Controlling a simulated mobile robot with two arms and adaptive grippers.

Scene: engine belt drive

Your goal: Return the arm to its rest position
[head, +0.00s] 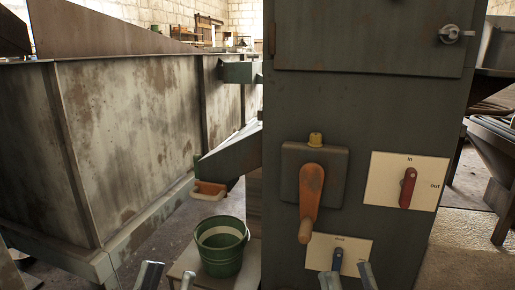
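My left gripper (169,278) shows at the bottom edge, left of centre. Its two fingertips stand apart with nothing between them. My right gripper (348,278) shows at the bottom edge in front of the grey-green cabinet (375,110). Its two fingertips are also apart, and it looks empty. The rest of both arms is out of view. On the cabinet, an orange crank handle (311,190) hangs downward. A red lever (408,187) points up on a white plate marked "in" and "out". A small blue lever (337,260) sits on a lower plate, just above the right fingertips.
A green bucket (222,258) stands on a low pale support, right of and beyond the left gripper. A brown-orange scoop-like object (209,190) lies under a grey chute (232,157). A large rusty metal bin (130,130) fills the left. A latch (452,34) sits on the cabinet's upper door.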

